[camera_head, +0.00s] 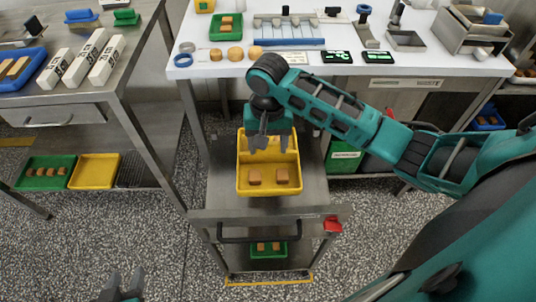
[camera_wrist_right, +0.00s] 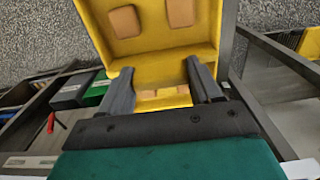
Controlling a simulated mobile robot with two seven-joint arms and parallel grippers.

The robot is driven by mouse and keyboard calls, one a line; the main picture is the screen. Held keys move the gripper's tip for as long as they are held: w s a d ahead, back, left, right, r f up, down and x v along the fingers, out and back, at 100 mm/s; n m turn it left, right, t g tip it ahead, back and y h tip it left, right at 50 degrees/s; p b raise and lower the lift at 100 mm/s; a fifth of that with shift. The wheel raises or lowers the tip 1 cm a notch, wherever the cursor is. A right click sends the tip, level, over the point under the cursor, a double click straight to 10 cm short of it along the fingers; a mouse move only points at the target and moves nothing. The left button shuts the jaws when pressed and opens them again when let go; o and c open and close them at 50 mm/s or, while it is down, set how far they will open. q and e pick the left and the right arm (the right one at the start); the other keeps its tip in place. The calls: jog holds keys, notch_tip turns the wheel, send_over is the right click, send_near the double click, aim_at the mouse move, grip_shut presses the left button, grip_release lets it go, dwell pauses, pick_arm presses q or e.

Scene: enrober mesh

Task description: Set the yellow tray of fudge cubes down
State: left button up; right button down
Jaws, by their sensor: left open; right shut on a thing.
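The yellow tray (camera_head: 268,190) is over the top of the steel cart in the head view, with two brown fudge cubes (camera_head: 255,177) visible inside near its front. My right gripper (camera_head: 267,141) is at the tray's far end, shut on the tray. In the right wrist view, its fingers (camera_wrist_right: 162,82) stand at the tray's edge (camera_wrist_right: 150,42), and two cubes (camera_wrist_right: 125,21) show beyond. I cannot tell whether the tray's underside touches the cart top. My left gripper (camera_head: 122,285) is open and empty at the bottom left, away from the tray.
The steel cart (camera_head: 225,185) has a black handle (camera_head: 270,238) at its front and a green tray (camera_head: 268,250) below. A white-topped bench (camera_head: 300,70) with several items stands behind. A steel table (camera_head: 110,85) stands left, with a second yellow tray (camera_head: 95,171) on its lower shelf.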

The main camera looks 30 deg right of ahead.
aim_at(264, 167)
notch_tip(264, 167, up, 5)
jog(key=shift+f+p, duration=0.1)
jog(key=shift+p, duration=0.25)
jog(key=shift+w+r, duration=0.1)
jog(key=shift+r, duration=0.2)
notch_tip(264, 167, up, 10)
jog(key=s+a+n, duration=0.1)
jog(key=n, duration=0.4)
jog(key=shift+a, duration=0.35)
jog(key=shift+s+f, duration=0.1)
